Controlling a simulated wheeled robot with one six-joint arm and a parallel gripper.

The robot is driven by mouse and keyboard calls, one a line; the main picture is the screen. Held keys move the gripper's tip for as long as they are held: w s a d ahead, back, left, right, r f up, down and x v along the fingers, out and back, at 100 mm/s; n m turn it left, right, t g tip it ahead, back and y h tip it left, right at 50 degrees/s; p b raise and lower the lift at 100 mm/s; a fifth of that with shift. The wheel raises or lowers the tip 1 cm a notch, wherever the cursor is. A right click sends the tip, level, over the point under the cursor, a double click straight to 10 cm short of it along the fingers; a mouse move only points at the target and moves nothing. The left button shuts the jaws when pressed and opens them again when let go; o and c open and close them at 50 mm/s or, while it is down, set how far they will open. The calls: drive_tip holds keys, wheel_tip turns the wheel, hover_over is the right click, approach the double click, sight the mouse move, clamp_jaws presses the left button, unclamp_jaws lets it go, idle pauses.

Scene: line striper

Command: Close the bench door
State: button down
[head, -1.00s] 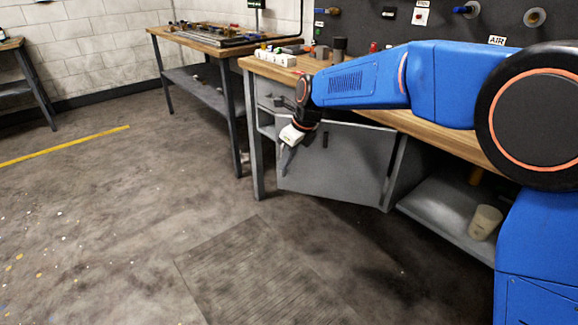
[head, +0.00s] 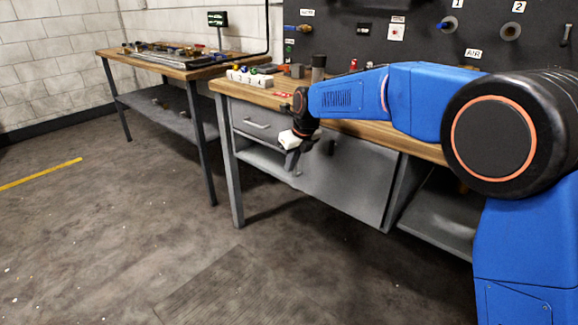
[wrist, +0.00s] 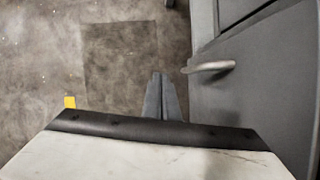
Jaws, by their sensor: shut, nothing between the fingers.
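My gripper is shut and empty, pointing down near the door's left edge. In the wrist view the shut grey fingers (wrist: 160,98) are left of a grey panel (wrist: 260,85) with a metal bar handle (wrist: 210,67). I cannot tell whether they touch the panel.
A drawer (head: 258,122) with a silver handle is left of the door, above an open shelf. The bench top (head: 375,132) holds small parts and a white numbered block (head: 248,78). A second bench (head: 165,70) stands at left. The floor in front is clear.

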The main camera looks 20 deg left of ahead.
drive_tip(key=shift+r, duration=0.1)
idle(0.3)
drive_tip(key=v, duration=1.7)
drive_tip(key=s+d+n+t+h, duration=0.1)
drive_tip(key=s+d+n, duration=0.25)
drive_tip(key=d, duration=0.85)
drive_tip(key=s+d+n, duration=0.3)
drive_tip(key=d+n, duration=0.1)
drive_tip(key=d, duration=0.9)
drive_tip(key=s+d+n+t+h, duration=0.1)
drive_tip(key=s+d+n, duration=0.25)
drive_tip(key=d, duration=0.85)
drive_tip(key=s+d+f+n+h, duration=0.1)
drive_tip(key=s+d+f+n, duration=0.5)
drive_tip(key=s+d, duration=0.3)
drive_tip(key=s+d+f+n, duration=0.6)
drive_tip(key=s+d+f, duration=0.2)
drive_tip(key=s, duration=0.5)
drive_tip(key=shift+s+d+n+t+h, duration=0.2)
drive_tip(key=shift+d+n+t+h, duration=0.2)
drive_tip(key=shift+d, duration=0.85)
